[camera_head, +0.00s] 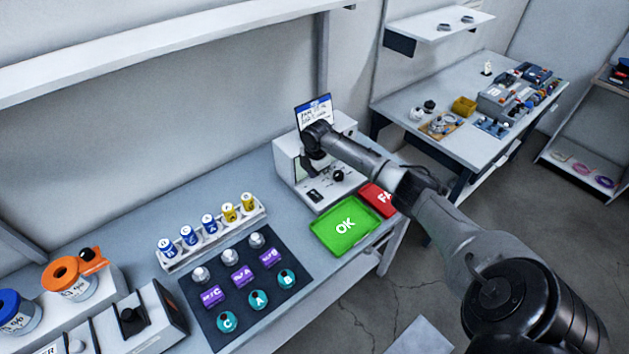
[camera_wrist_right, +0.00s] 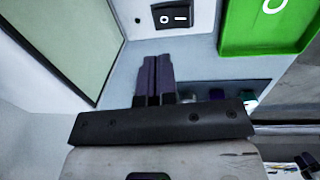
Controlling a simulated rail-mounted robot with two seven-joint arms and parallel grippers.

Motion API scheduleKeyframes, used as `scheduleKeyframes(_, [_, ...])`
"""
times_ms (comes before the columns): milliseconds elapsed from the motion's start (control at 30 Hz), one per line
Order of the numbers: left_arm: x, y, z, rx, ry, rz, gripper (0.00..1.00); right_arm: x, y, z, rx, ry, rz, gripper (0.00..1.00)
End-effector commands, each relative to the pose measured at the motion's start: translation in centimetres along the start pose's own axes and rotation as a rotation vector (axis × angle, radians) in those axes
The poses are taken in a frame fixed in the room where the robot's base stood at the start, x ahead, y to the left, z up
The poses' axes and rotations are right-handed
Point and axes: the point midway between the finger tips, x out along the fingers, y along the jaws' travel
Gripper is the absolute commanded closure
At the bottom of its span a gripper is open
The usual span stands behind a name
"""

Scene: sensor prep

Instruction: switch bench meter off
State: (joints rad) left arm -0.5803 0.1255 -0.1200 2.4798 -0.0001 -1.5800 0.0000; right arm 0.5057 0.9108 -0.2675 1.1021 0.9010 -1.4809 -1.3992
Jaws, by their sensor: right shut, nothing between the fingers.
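The bench meter (camera_head: 288,160) is a white box at the back of the bench, with a dark knob (camera_head: 338,174) and a black rocker switch (camera_head: 315,195) low on its front. In the right wrist view the switch (camera_wrist_right: 172,16) shows O and I marks, beside a pale green screen (camera_wrist_right: 62,35). Which side of the rocker is pressed I cannot tell. My right gripper (camera_head: 314,168) is in front of the meter, hiding part of its screen. In the wrist view its fingers (camera_wrist_right: 155,62) are shut and empty, just short of the switch in the picture. My left gripper is not in view.
A green OK tray (camera_head: 330,238) and a red tray (camera_head: 372,200) lie right of the meter. A rack of labelled vials (camera_head: 212,240) and a dark mat (camera_head: 205,320) with several parts are to the left. A second table (camera_head: 400,110) stands behind right.

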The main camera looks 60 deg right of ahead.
Motion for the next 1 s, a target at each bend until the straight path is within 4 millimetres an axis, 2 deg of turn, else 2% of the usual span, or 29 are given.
scheduleKeyframes(33, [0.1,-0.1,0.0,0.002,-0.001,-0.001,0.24,-1.0,0.3,0.0,-0.001,-0.001,0.004,1.0])
scheduleKeyframes(200, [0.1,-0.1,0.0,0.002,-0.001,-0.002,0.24,-3.4,0.9,0.0,0.0,-0.001,0.002,1.0])
scheduleKeyframes(400, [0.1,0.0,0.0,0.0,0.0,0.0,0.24,-4.8,1.2,0.0,0.0,0.0,0.0,1.0])
scheduleKeyframes(1000, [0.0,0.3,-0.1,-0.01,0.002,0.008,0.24,-5.2,1.3,0.0,0.0,0.0,0.0,1.0])
